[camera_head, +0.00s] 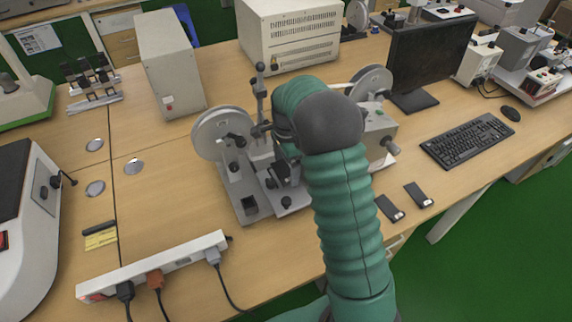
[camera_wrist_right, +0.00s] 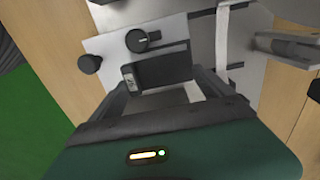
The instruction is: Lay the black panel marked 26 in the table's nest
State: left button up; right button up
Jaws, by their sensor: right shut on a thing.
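My right gripper (camera_head: 284,176) is over the middle of the grey machine (camera_head: 240,205) on the bench, mostly hidden by my own arm. In the right wrist view, the gripper (camera_wrist_right: 165,85) is shut on a dark panel (camera_wrist_right: 160,69) with a small pale mark at one end. The number cannot be read. The panel is close above or against the machine's pale plate; I cannot tell if it touches. My left gripper is not in view.
Two black panels (camera_head: 390,208) (camera_head: 419,195) lie on the bench right of my arm. A power strip (camera_head: 155,266) with cords lies at front left. A monitor (camera_head: 428,55) and keyboard (camera_head: 467,140) stand at right. Reels (camera_head: 222,135) flank the machine.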

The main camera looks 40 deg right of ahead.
jog(key=shift+r+p, duration=0.2)
jog(key=shift+p, duration=0.1)
jog(key=shift+f, duration=0.1)
jog(key=shift+f, duration=0.6)
jog(key=shift+f, duration=0.1)
jog(key=shift+f, duration=0.45)
jog(key=shift+f, duration=0.2)
